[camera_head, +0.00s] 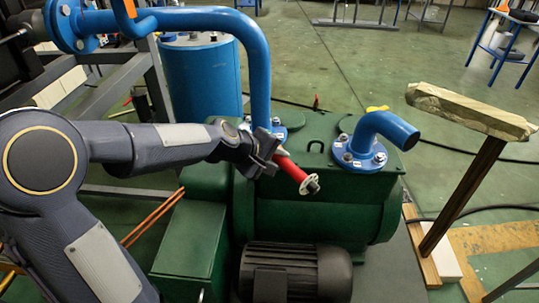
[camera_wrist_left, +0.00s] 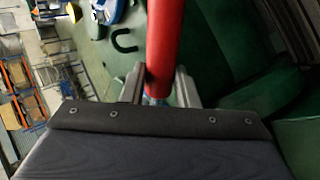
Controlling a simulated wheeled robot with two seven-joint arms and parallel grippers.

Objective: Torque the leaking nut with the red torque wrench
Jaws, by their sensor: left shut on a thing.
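My left gripper (camera_head: 262,158) is shut on the red torque wrench (camera_head: 292,171) above the green pump housing. In the left wrist view the wrench's red shaft (camera_wrist_left: 163,45) stands between the two fingers (camera_wrist_left: 160,90). In the head view the wrench slants down to the right, with a pale round part and a dark tip at its lower end. Two blue pipe flanges with nuts sit on the green housing: the right flange (camera_head: 343,158), and the left flange (camera_head: 279,131), partly hidden behind my gripper. I cannot tell which nut leaks. My right gripper is not in view.
The green pump (camera_head: 325,215) has a black motor (camera_head: 295,272) in front. A tall blue pipe (camera_head: 258,75) rises behind my gripper, beside a blue tank (camera_head: 205,75). A wooden-topped post (camera_head: 470,112) stands at the right. Open green floor lies behind.

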